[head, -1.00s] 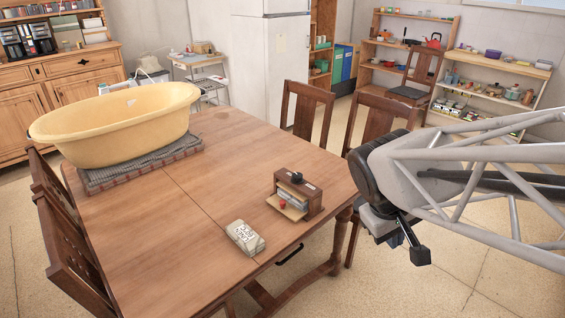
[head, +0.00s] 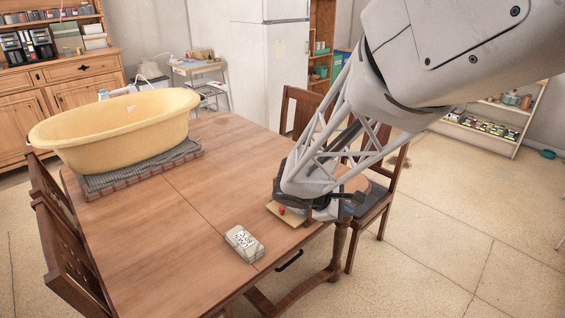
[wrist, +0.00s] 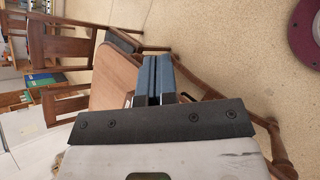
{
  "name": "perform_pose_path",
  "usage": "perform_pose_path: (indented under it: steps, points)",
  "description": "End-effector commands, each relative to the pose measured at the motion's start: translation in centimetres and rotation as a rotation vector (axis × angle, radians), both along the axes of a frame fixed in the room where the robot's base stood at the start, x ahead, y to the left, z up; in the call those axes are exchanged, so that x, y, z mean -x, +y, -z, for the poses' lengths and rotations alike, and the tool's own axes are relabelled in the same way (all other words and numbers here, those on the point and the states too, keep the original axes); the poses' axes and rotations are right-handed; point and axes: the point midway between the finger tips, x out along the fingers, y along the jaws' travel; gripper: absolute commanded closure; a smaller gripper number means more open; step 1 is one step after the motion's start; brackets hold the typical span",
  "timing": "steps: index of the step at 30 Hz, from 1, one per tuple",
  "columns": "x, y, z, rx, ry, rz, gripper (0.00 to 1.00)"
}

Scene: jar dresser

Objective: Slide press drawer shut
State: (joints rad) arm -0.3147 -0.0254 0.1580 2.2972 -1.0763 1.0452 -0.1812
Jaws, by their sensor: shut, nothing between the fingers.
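The press is a small wooden box on the table, mostly hidden behind my arm in the head view. Its drawer (head: 290,218) shows as a pale tray sticking out toward the front left, with a red knob (head: 282,211). My gripper is at the near right of the table, beside or over the press; its fingertips are hidden in the head view, so I cannot tell whether it touches the press. In the wrist view my gripper (wrist: 153,62) is shut and empty, its two dark fingers together. I cannot make out the press there.
The table (head: 225,180) has clear surface left of the press. A small printed packet (head: 244,243) lies near the front edge. A large yellow basin (head: 120,128) stands on a grey woven mat at the back left. Chairs (head: 372,205) stand close at the right.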

Motion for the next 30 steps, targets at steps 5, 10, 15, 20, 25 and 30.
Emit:
perform_pose_path:
  steps: [5,10,15,20,25,30]
  points:
    - [-3.2,2.5,2.3,0.11,0.048,-0.146,1.0]
    - [-6.0,5.2,4.6,0.213,0.088,-0.285,1.0]
    - [-8.6,8.3,7.1,0.314,0.123,-0.425,1.0]
    - [-10.8,11.5,9.8,0.408,0.153,-0.56,1.0]
    - [-12.7,15.2,12.9,0.507,0.182,-0.706,1.0]
    - [-14.1,19.0,16.2,0.599,0.203,-0.846,1.0]
